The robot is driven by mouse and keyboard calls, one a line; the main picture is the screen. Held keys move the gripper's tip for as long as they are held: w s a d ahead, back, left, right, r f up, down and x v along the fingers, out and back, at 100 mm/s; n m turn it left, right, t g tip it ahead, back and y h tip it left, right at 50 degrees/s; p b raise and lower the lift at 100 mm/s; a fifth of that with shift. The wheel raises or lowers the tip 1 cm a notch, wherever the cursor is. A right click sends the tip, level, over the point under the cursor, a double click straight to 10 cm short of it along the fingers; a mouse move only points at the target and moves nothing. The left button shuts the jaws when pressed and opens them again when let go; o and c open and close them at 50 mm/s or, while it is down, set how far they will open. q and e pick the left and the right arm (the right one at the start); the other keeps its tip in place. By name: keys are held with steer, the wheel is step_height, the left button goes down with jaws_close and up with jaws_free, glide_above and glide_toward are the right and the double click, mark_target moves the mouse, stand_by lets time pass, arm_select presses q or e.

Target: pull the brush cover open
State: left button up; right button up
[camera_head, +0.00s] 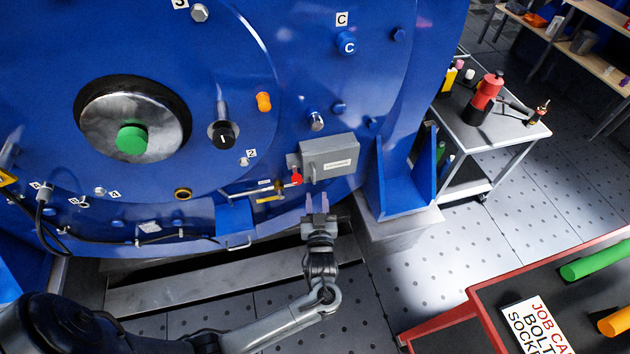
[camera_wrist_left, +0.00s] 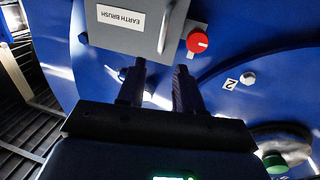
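The brush cover (camera_head: 328,157) is a grey box on the blue motor face, with a small label; it looks shut. In the left wrist view the grey cover (camera_wrist_left: 120,38) fills the upper part, its "EARTH BRUSH" label upside down, with a pale bar-like handle (camera_wrist_left: 166,26) near its edge. A red knob (camera_head: 296,178) sits beside the cover; it also shows in the wrist view (camera_wrist_left: 197,41). My left gripper (camera_head: 317,202) is below the cover, pointing toward it. Its two fingers (camera_wrist_left: 159,78) are apart with nothing between them, and appear clear of the handle. My right gripper is not in view.
A blue bracket (camera_head: 402,180) stands right of the cover. A brass-coloured lever (camera_head: 269,198) and a small blue box (camera_head: 235,217) are to its left. A grey trolley (camera_head: 490,125) with tools and a red-edged bench (camera_head: 470,292) stand to the right. Floor between is clear.

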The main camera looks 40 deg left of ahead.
mark_target(314, 175)
arm_select(q)
steer(key=b+x, duration=0.2)
steer(key=x, duration=0.6)
steer(key=shift+w+a, duration=0.15)
steer(key=shift+a, duration=0.05)
steer(key=shift+c, duration=0.4)
jaws_close()
